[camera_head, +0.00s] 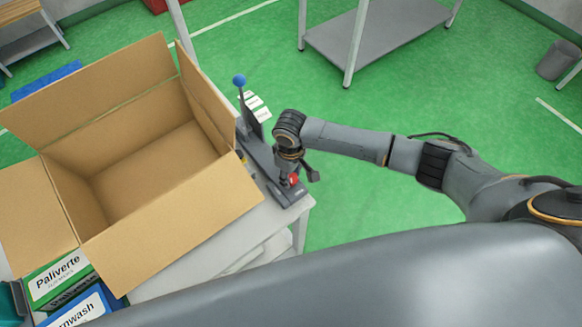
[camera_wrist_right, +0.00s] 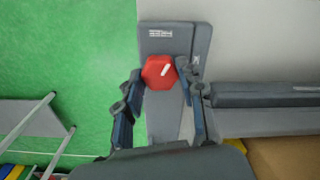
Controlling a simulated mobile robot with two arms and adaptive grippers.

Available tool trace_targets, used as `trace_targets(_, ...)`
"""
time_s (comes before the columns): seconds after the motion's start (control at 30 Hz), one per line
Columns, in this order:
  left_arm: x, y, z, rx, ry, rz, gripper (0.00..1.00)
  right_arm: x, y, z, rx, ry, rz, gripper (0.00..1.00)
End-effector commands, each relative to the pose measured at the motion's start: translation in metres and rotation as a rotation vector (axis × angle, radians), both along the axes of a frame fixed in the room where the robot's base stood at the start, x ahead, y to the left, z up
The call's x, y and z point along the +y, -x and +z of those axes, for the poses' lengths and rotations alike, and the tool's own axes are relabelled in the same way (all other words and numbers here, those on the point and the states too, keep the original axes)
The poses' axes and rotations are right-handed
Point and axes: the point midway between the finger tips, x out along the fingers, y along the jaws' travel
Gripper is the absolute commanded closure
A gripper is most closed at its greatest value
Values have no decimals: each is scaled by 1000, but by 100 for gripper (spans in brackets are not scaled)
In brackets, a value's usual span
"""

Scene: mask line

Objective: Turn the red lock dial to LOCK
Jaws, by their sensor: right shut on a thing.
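The red lock dial (camera_head: 293,180) sits at the near end of a grey control panel (camera_head: 262,160) on the table's right edge. In the right wrist view the dial (camera_wrist_right: 158,72) is a red faceted knob with a white slanted mark. My right gripper (camera_head: 300,172) is over the dial from above, and its two fingers (camera_wrist_right: 160,80) are on either side of it, shut on it. The lettering on the panel is too small to read. A lever with a blue ball (camera_head: 239,80) stands at the panel's far end. My left gripper is not in view.
A large open cardboard box (camera_head: 170,215) stands on the white table (camera_head: 180,283), left of the panel. Green and blue cartons (camera_head: 60,275) lie at the lower left. A grey shelf table (camera_head: 380,35) stands on the green floor behind. The floor right of the panel is clear.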

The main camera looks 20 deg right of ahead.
Motion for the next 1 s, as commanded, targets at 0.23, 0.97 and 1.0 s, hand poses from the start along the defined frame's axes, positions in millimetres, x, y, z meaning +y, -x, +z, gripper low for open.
trace_targets(0.23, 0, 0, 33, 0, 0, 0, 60, 2, 2, 4, 5, -2, -235, 93)
trace_targets(0.97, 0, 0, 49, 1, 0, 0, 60, 1, 0, -1, 1, -1, -893, 93)
trace_targets(1.0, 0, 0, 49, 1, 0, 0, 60, 1, 0, -1, 1, -1, -919, 93)
